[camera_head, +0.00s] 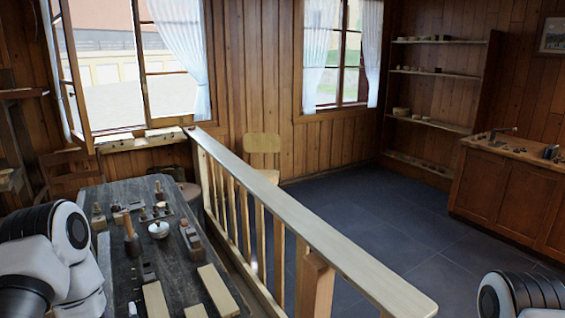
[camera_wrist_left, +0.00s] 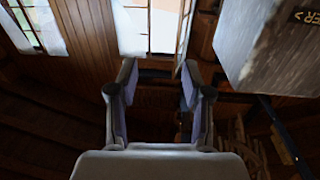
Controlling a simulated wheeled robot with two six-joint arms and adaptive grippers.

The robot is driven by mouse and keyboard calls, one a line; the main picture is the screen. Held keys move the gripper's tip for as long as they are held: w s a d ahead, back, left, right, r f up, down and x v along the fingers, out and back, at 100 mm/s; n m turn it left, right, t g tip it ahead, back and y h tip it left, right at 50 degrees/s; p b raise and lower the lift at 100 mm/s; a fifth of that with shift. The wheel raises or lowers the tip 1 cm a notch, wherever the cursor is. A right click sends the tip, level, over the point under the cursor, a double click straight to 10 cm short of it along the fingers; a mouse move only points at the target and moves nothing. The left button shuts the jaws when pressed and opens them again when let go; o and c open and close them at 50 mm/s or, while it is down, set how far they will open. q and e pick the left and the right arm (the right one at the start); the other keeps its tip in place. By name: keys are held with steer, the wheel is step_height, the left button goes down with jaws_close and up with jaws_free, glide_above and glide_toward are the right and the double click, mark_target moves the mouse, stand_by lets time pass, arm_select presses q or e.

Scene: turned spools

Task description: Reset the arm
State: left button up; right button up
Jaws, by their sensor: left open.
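My left arm (camera_head: 60,255) is at the lower left of the head view, folded beside the dark table. Its white and black links show there, and I cannot make out its fingers in that view. In the left wrist view my left gripper (camera_wrist_left: 159,85) has its two fingers spread apart, with nothing between them. It points at the wooden wall and a window (camera_wrist_left: 152,28). Of my right arm (camera_head: 522,294), only a white and black link shows at the bottom right of the head view. Its gripper is out of view.
The dark table (camera_head: 170,250) bears wooden blocks, a mallet-like tool (camera_head: 131,240) and a small white lidded pot (camera_head: 158,229). A wooden railing (camera_head: 300,225) runs along its right side. Open tiled floor (camera_head: 400,225) lies beyond, before a wooden counter (camera_head: 515,195).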

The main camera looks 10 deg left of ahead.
arm_select(q)
steer(key=s+d+f+m+g+h+b, duration=0.1)
steer(key=s+d+f+m+h+b, duration=0.2)
steer(key=f, duration=0.5)
steer(key=s+d+f+m+g+h+b, duration=0.1)
steer(key=d+f+g+h+b, duration=0.15)
steer(key=d+f, duration=0.5)
steer(key=s+d+f+m+g+h+b, duration=0.1)
steer(key=s+d+f+h+b, duration=0.2)
steer(key=f, duration=0.7)
steer(key=s+d+f+m+g+h, duration=0.1)
steer(key=s+d+f+g, duration=0.2)
steer(key=s, duration=0.5)
steer(key=s+d+f+g+h+b, duration=0.1)
steer(key=s+d+f+g, duration=0.1)
steer(key=s+f+g, duration=0.3)
steer(key=s+g, duration=0.1)
steer(key=s, duration=0.2)
steer(key=shift+d+m, duration=0.4)
steer(key=shift+f, duration=0.1)
